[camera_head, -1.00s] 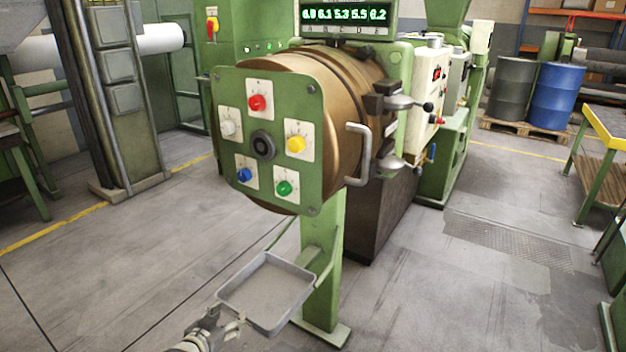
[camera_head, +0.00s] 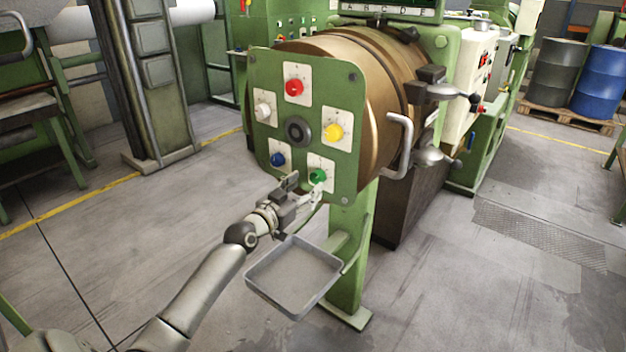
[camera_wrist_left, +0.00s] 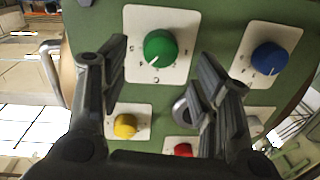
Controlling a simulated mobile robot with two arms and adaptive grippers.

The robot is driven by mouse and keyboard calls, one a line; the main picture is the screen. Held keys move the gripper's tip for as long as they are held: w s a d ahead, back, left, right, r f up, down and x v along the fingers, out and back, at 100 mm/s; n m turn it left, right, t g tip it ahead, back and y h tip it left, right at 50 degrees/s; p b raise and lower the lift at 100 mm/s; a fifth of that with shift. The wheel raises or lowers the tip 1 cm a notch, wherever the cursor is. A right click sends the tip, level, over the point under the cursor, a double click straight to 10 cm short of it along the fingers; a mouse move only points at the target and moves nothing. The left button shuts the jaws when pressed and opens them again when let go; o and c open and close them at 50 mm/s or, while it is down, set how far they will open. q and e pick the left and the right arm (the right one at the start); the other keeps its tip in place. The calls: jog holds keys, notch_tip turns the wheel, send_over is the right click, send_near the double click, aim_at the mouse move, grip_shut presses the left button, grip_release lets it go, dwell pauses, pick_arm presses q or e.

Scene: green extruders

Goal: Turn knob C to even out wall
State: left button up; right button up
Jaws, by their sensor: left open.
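A green panel (camera_head: 262,88) on the front of a bronze round die head (camera_head: 374,95) carries several coloured knobs on white plates. The green knob (camera_head: 317,176) sits at its lower right. In the left wrist view the green knob (camera_wrist_left: 160,47) lies between the two fingers, with a gap on each side; a small mark by it looks like a C. My left gripper (camera_head: 305,187) is open in front of this knob, and its fingers (camera_wrist_left: 162,62) show on both sides in the wrist view. My right gripper is not seen.
Blue knob (camera_head: 278,159), yellow knob (camera_head: 333,132), red knob (camera_head: 294,88) and white knob (camera_head: 263,111) sit around a dark centre hub (camera_head: 298,131). A grey tray (camera_head: 262,284) is below the gripper. A handle (camera_head: 408,145) sticks out at the right. The display (camera_head: 395,8) is mostly cut off.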

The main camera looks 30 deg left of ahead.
aim_at(315, 179)
pick_arm(q)
jog(key=shift+w, duration=2.1)
jog(key=shift+c, duration=0.2)
jog(key=c, duration=1)
